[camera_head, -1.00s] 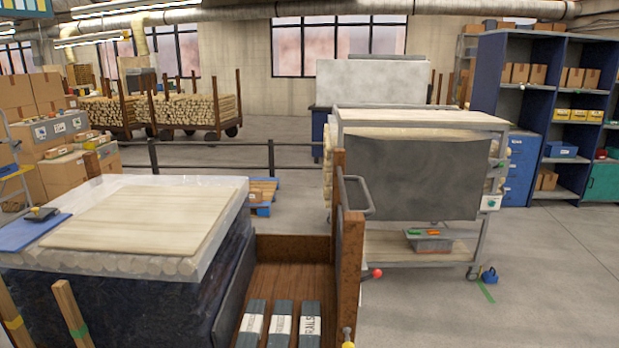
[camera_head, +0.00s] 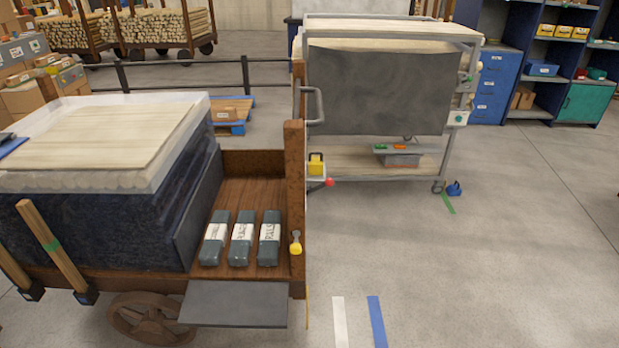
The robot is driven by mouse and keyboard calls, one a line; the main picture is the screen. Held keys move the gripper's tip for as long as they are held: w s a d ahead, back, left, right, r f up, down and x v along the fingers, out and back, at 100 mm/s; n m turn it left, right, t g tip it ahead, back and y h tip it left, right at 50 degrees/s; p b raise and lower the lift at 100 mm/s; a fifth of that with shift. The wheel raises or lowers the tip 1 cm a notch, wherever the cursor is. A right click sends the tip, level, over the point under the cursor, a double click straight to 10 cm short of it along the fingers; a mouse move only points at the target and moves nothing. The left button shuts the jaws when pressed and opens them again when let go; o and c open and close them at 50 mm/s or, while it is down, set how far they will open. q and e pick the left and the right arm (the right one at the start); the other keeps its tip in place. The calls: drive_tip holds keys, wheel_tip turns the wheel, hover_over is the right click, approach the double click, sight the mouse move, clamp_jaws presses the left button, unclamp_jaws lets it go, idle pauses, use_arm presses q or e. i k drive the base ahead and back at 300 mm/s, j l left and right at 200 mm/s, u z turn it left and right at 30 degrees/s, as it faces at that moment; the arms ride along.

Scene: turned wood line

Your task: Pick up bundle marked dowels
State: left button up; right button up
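Three dark grey wrapped bundles with white labels lie side by side on the brown wooden bed of a cart (camera_head: 250,165). They are the left bundle (camera_head: 214,254), the middle bundle (camera_head: 239,256) and the right bundle (camera_head: 269,255). The right label seems to read "RAILS". The lettering on the left and middle labels is too small to read surely, so I cannot tell which bundle is marked dowels. Neither of my grippers is in view.
A large dark-wrapped stack (camera_head: 95,225) fills the cart's left side. A wooden post (camera_head: 294,200) stands right of the bundles. A grey flap (camera_head: 235,303) juts out in front. A trolley (camera_head: 385,165) stands behind. The floor (camera_head: 500,270) at right is clear.

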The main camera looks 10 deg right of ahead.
sight(211, 250)
drive_tip(key=k+l+u, duration=0.1)
drive_tip(key=l, duration=0.7)
drive_tip(key=k+l+u, duration=0.15)
drive_tip(key=l, duration=0.2)
drive_tip(key=k+l, duration=0.1)
drive_tip(key=l, duration=0.3)
drive_tip(key=i+j+u, duration=0.2)
drive_tip(key=i+u, duration=0.2)
drive_tip(key=i, duration=0.4)
drive_tip(key=i+u, duration=0.4)
drive_tip(key=i, duration=0.45)
